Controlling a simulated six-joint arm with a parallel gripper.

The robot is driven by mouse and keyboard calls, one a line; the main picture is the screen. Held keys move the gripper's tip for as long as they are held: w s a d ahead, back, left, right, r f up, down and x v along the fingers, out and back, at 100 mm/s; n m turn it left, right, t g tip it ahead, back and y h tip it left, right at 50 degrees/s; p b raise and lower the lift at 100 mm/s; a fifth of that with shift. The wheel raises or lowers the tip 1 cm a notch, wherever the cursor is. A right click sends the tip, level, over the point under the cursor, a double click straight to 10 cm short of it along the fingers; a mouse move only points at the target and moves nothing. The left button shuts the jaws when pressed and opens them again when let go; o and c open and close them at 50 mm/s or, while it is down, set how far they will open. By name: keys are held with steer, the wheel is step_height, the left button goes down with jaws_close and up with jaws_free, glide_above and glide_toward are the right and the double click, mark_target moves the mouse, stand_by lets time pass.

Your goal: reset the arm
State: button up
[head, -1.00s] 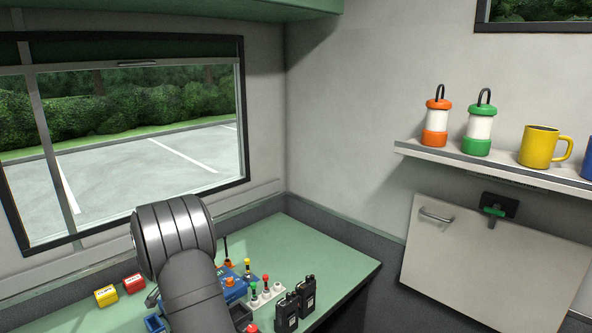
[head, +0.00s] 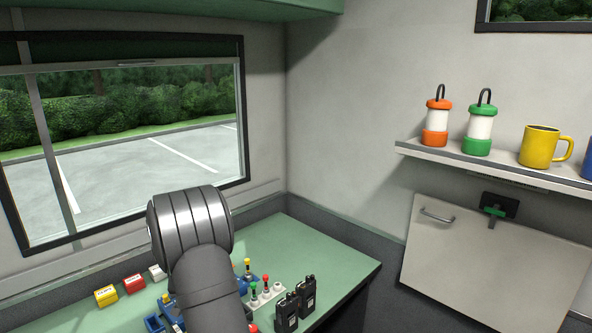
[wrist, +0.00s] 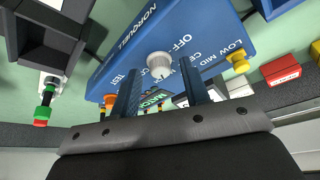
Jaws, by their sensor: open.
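My gripper (wrist: 160,100) shows in the wrist view with its two dark fingers apart and nothing seen between them. Beyond the fingers is a blue box (wrist: 205,25) with a white knob, an orange part and white lettering. I cannot tell whether the fingers touch it. In the head view my dark grey arm (head: 190,235) reaches over the green counter (head: 330,245) and hides the gripper and most of the blue box.
Two black radios (head: 287,312) stand near the counter's front edge, beside a white strip (head: 266,294) with coloured-top pieces. Yellow (head: 106,295) and red (head: 134,284) boxes sit left of my arm. The counter's right part is clear. A shelf (head: 480,164) holds lanterns and mugs.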

steer(key=shift+w+d+n+g+y, duration=0.15)
steer(key=shift+n+y, duration=0.25)
steer(key=shift+n, duration=0.7)
steer(key=shift+s+d+n+g+y, duration=0.15)
steer(key=shift+n+y, duration=0.25)
steer(key=shift+n, duration=0.7)
steer(key=shift+w+n+g+y, duration=0.1)
steer(key=shift+n+g+y, duration=0.2)
steer(key=shift+n, duration=0.75)
steer(key=shift+w+n+g+y, duration=0.1)
steer(key=shift+n+g+y, duration=0.2)
steer(key=shift+n, duration=0.75)
